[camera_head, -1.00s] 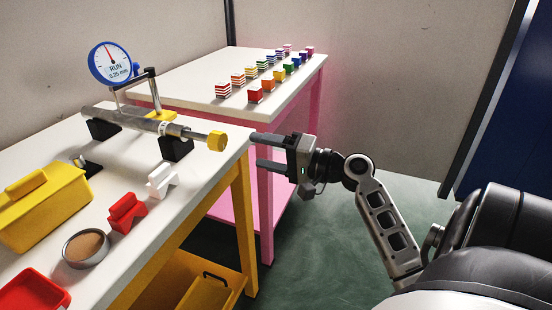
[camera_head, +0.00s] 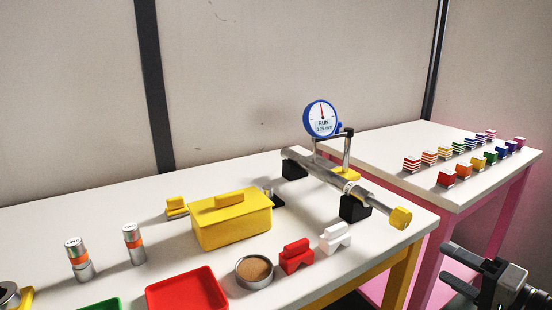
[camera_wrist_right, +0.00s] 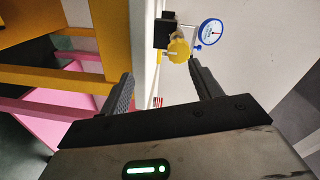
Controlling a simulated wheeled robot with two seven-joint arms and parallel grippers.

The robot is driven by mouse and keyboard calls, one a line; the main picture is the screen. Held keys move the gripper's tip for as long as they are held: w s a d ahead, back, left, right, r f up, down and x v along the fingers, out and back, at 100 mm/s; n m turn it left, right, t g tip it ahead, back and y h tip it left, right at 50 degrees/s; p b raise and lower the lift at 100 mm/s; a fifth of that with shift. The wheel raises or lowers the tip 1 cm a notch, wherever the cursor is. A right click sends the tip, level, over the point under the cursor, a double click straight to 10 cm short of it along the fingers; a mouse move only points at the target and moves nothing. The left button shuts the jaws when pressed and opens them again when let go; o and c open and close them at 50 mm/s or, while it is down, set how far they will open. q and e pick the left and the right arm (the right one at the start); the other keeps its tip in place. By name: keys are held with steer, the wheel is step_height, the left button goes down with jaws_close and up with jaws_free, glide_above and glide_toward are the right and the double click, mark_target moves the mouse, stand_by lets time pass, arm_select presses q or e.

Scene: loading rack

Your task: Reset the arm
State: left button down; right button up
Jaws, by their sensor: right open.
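My right gripper (camera_head: 462,272) is at the lower right of the head view, beside the right end of the white table (camera_head: 330,275) and in front of the pink-legged table (camera_head: 455,195). It is open and empty. In the right wrist view its two fingers (camera_wrist_right: 160,88) stand apart with nothing between them. Beyond them are the yellow knob (camera_wrist_right: 179,50) and the blue-rimmed dial gauge (camera_wrist_right: 211,31). My left gripper does not show in the head view.
A metal shaft (camera_head: 322,174) rests on black blocks, its yellow knob over the table's right end. A yellow lidded box (camera_head: 232,226), red tray (camera_head: 187,292), red block (camera_head: 296,258), white block (camera_head: 335,238) and round dish (camera_head: 254,271) stand left. Several small coloured blocks sit on the far table.

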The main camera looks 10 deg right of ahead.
steer(key=s+a+f+n+g+h, duration=0.25)
steer(key=a+f, duration=0.35)
steer(key=f, duration=0.4)
steer(key=s+a+f+n, duration=0.3)
steer(key=a, duration=0.3)
steer(key=s+a+f+n+g, duration=0.1)
steer(key=s+a+f+n, duration=0.1)
steer(key=a, duration=0.4)
steer(key=s+a+f+n+g+p, duration=0.1)
steer(key=s+a+f+n, duration=0.2)
steer(key=s+a+n, duration=0.2)
steer(key=shift+s+a+f, duration=0.15)
steer(key=shift+a+f, duration=0.15)
steer(key=shift+a, duration=0.7)
steer(key=shift+g, duration=0.25)
